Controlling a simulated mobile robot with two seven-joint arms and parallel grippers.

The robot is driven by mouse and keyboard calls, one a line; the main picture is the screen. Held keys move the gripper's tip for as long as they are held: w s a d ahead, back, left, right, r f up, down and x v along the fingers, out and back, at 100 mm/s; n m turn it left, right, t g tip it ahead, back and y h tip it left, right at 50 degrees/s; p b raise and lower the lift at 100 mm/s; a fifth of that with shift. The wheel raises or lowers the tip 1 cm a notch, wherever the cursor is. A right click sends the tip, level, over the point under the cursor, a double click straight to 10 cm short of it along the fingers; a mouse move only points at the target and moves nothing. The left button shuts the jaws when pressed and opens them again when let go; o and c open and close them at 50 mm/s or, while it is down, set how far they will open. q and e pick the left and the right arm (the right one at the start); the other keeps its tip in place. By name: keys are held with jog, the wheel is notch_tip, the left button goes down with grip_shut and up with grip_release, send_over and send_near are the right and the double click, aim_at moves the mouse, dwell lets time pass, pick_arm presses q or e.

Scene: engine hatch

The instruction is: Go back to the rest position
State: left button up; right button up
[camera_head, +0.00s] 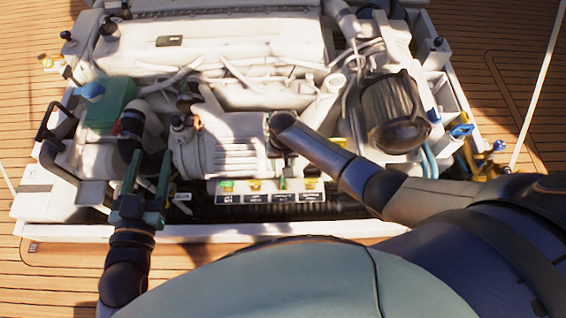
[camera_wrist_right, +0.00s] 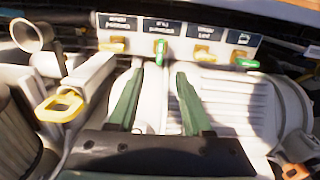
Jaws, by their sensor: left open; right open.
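My left gripper (camera_head: 151,165) is open over the left front of the white engine (camera_head: 250,45), its two green fingers pointing away from me. Nothing shows between them. My right arm reaches in from the right and ends over the front middle of the engine; its fingers are not clear in the head view. In the right wrist view my right gripper (camera_wrist_right: 159,72) is open, with nothing held. Its green fingers lie over a ribbed white engine part (camera_wrist_right: 240,105) and point towards a row of labelled valves with green and yellow handles (camera_wrist_right: 201,50).
The labelled row (camera_head: 270,197) sits at the hatch's front edge, between my arms. A dark ribbed cylinder (camera_head: 392,110) stands right of my right wrist. A green box (camera_head: 108,105) is at the left. Wooden deck (camera_head: 60,270) surrounds the hatch. A yellow handle (camera_wrist_right: 62,106) is left of my right fingers.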

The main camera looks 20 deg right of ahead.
dwell(0.6)
jog(key=s+d+r+n+t+y, duration=0.1)
jog(key=s+r+n+t+y, duration=0.3)
jog(key=r, duration=0.6)
jog(key=r+n+t+h, duration=0.1)
jog(key=r+t, duration=0.6)
jog(key=r, duration=0.3)
jog(key=s+d+r+n+t+y, duration=0.1)
jog(key=s+r+n+t+y, duration=0.3)
jog(key=r, duration=0.6)
pick_arm(q)
jog(key=s+a+n+g+y+p, duration=0.2)
jog(key=s+g+p, duration=0.4)
jog(key=p, duration=1.6)
jog(key=s, duration=0.3)
jog(key=shift+g, duration=0.4)
pick_arm(e)
jog(key=s+d+m+g+h, duration=0.2)
jog(key=s+m+g+h, duration=0.2)
jog(key=s+g, duration=0.1)
jog(key=shift+s+d+f+g+h, duration=0.15)
jog(key=shift+s+f+g+h, duration=0.25)
jog(key=shift+s, duration=0.2)
pick_arm(q)
jog(key=shift+a+r, duration=0.1)
jog(key=shift+c, duration=0.6)
pick_arm(e)
jog(key=shift+r, duration=0.1)
jog(key=shift+c, duration=0.4)
